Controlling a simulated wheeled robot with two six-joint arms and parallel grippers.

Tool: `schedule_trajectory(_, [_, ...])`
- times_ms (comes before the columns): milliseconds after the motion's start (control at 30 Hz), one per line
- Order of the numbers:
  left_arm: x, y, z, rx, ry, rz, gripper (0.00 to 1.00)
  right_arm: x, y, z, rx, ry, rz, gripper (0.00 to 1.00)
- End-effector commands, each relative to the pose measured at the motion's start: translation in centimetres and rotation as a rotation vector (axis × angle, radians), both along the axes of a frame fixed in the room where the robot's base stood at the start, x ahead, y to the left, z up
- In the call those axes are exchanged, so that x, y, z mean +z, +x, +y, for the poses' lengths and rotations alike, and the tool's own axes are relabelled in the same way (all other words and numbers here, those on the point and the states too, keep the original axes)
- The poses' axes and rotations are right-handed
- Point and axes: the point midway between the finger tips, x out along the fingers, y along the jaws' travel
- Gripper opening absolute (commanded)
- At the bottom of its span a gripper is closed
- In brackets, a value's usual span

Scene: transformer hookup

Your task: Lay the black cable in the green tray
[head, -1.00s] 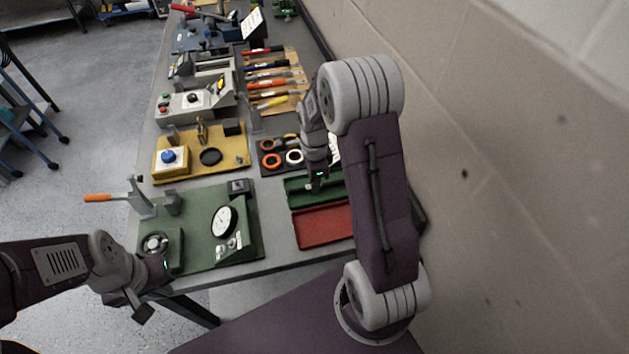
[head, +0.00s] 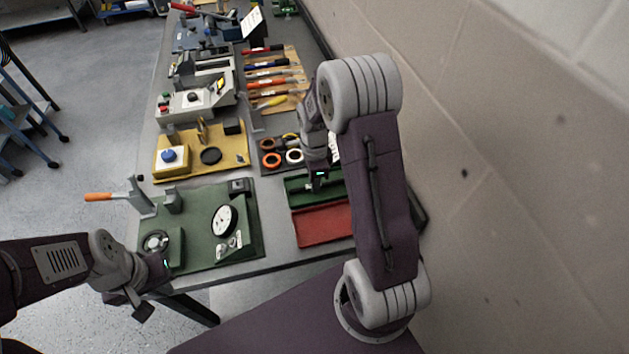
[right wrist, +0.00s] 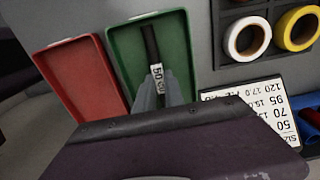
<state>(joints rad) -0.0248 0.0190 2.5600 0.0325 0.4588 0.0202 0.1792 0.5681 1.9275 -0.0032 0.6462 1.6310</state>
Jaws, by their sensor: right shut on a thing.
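The black cable (right wrist: 150,42) shows in the right wrist view, with a white label marked 50 near my fingers. It lies lengthwise over the green tray (right wrist: 120,48), within its outline; I cannot tell if it touches the floor. My right gripper (right wrist: 160,90) is shut on the cable. In the head view my right gripper (head: 317,182) is over the green tray (head: 295,198), and the cable is too small to make out. My left gripper (head: 142,308) hangs at the near left, off the table edge; its jaws are unclear.
A red tray (head: 322,226) sits beside the green tray. A black holder with tape rolls (head: 272,160) stands behind them, with a printed number card (right wrist: 262,112) close by. A green fixture board (head: 195,240) with a dial is to the left. The wall is at right.

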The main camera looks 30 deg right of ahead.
Motion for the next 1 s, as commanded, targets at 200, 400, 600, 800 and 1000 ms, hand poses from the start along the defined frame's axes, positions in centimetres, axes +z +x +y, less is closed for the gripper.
schedule_trajectory(200, [-0.1, 0.0, 0.0, 0.0, 0.0, 0.0, 0.0, -0.1, 0.0, 0.0, 0.0, 0.0, 0.0, 0.35])
schedule_trajectory(400, [-0.1, 0.0, 0.0, 0.0, 0.0, 0.0, 0.0, -0.1, 0.0, 0.0, 0.0, 0.0, 0.0, 0.39])
schedule_trajectory(600, [0.3, 0.0, 0.0, 0.0, 0.0, 0.0, 0.0, 0.2, 0.0, 0.0, 0.0, 0.0, 0.0, 0.39])
schedule_trajectory(800, [2.3, 0.0, 0.0, 0.0, 0.0, 0.0, 0.0, 2.3, 0.0, 0.0, 0.0, 0.0, 0.0, 0.39])
schedule_trajectory(1000, [4.2, 0.0, 0.0, 0.0, 0.0, 0.0, 0.0, 4.3, 0.0, 0.0, 0.0, 0.0, -0.001, 0.39])
